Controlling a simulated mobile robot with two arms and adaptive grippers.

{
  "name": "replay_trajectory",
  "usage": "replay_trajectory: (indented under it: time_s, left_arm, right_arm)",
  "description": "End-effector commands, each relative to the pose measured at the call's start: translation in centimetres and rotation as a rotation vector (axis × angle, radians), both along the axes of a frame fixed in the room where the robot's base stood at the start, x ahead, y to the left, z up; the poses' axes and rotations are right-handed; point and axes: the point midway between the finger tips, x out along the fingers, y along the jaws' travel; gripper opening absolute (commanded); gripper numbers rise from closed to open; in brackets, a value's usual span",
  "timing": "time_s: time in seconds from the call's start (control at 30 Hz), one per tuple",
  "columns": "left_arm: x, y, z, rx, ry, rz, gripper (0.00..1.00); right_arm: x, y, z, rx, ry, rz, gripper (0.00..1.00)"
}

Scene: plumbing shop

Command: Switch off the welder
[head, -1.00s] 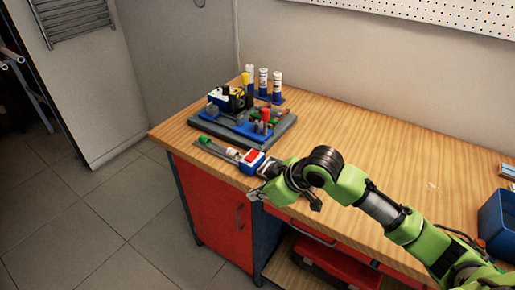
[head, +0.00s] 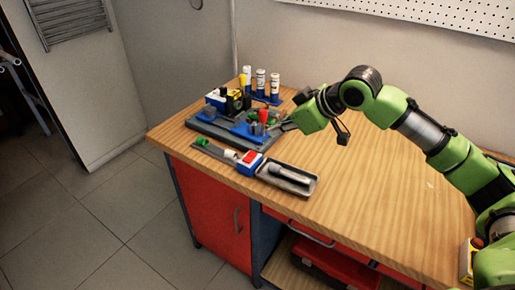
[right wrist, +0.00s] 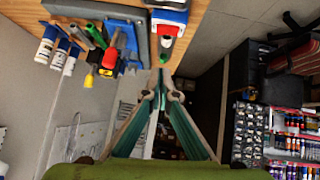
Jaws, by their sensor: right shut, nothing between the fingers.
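The welder (head: 250,163) lies near the table's front left edge. It has a white and blue body with a red part on top, a flat grey bar with green and white fittings to its left, and a grey piece at its right. It also shows at the top of the right wrist view (right wrist: 168,20), partly cut off. My right gripper (head: 286,126) is shut and empty, behind and right of the welder and apart from it, by the tool board. Its fingertips meet in the right wrist view (right wrist: 160,83). My left gripper is not in view.
A dark tool board (head: 205,125) holds blue, red and green tools and a yellow and black item. Several white bottles (head: 261,82) stand behind it in a blue holder. The wooden table (head: 370,190) is clear to the right. A pegboard (head: 430,15) hangs on the wall.

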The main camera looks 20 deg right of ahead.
Motion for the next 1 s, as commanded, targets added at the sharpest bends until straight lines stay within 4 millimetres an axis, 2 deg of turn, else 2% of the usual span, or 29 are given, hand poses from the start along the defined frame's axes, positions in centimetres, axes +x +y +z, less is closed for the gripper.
replay_trajectory:
  time_s: [0.27, 0.63, 0.8, 1.0]
  left_arm:
    - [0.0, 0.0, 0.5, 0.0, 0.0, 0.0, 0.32]
    - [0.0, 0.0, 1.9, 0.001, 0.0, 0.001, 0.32]
    - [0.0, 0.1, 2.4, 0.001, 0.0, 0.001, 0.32]
    - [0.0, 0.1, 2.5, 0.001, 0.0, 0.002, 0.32]
  right_arm:
    - [1.5, 1.1, -1.8, 0.002, 0.003, 0.002, 0.0]
    - [6.3, 4.0, -7.2, 0.001, 0.002, 0.001, 0.0]
    - [6.3, 3.4, -9.7, -0.001, 0.003, 0.0, 0.0]
    - [6.3, 3.3, -11.0, -0.001, 0.001, 0.001, 0.0]
